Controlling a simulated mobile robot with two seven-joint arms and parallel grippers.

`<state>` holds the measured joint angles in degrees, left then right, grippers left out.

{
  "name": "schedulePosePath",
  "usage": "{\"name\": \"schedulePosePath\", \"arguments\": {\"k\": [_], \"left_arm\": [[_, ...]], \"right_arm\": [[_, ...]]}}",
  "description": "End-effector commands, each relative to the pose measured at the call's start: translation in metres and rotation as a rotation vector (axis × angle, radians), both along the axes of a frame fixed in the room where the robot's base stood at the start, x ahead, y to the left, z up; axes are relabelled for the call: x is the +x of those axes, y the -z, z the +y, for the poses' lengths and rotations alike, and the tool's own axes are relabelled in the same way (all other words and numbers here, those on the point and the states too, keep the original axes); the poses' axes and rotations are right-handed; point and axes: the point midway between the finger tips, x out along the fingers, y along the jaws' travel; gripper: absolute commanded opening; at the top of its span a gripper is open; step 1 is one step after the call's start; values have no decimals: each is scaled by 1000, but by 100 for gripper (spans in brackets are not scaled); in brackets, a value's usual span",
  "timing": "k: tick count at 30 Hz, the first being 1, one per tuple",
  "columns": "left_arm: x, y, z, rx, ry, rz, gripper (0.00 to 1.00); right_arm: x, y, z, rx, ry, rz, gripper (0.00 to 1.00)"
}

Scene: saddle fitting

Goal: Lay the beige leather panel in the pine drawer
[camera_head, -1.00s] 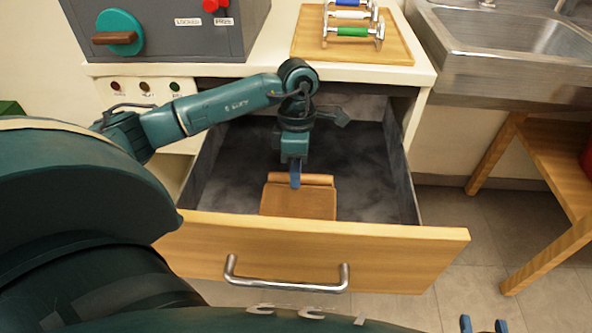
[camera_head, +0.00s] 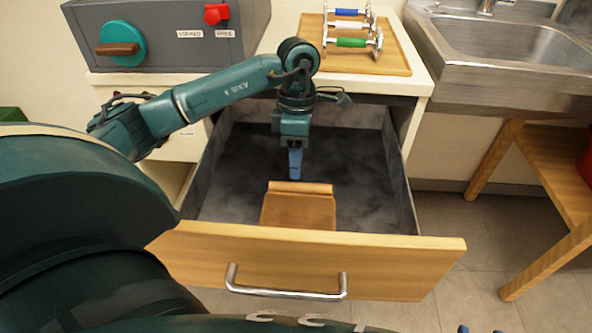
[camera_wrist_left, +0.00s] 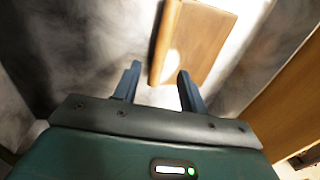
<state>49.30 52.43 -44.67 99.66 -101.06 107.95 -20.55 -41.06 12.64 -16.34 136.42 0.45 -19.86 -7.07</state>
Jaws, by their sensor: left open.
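The beige leather panel (camera_head: 299,208) lies on the dark grey floor of the pine drawer (camera_head: 310,262), near its front wall. The panel has a rolled or folded far edge. The drawer is pulled open. My left gripper (camera_head: 295,175) points down into the drawer, just behind the panel's far edge. In the left wrist view my left gripper (camera_wrist_left: 157,85) has its fingers apart with nothing gripped, and the panel (camera_wrist_left: 195,42) lies beyond the fingertips. My right gripper (camera_head: 464,329) shows only as blue fingertips at the bottom edge, too little to judge.
A tray (camera_head: 395,62) with several metal-and-coloured handled pieces stands on the counter above. A grey box (camera_head: 165,40) with a teal knob stands at the left. A steel sink (camera_head: 500,45) is at the right. The drawer floor around the panel is clear.

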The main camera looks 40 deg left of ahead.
Motion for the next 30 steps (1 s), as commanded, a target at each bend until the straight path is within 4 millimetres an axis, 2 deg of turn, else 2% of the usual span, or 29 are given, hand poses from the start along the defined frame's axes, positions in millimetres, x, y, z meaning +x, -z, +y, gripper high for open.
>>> {"name": "schedulePosePath", "arguments": {"k": [1, 3, 10, 15, 30], "left_arm": [[3, -15, 2, 1, -1, -4, 42], [5, -29, 3, 0, 0, -4, 42], [10, -59, 6, -1, -1, 0, 42], [11, -65, 7, 0, -1, 0, 42], [11, -65, 7, 0, 0, 0, 42]], "right_arm": [[-1, -3, 0, 0, 1, 18, 36], [-3, -2, -1, -1, 1, 41, 36], [-6, -3, -2, 5, 5, 71, 36], [-6, -3, -2, 10, 9, 72, 36], [-6, -4, -2, 9, 9, 70, 36]]}}
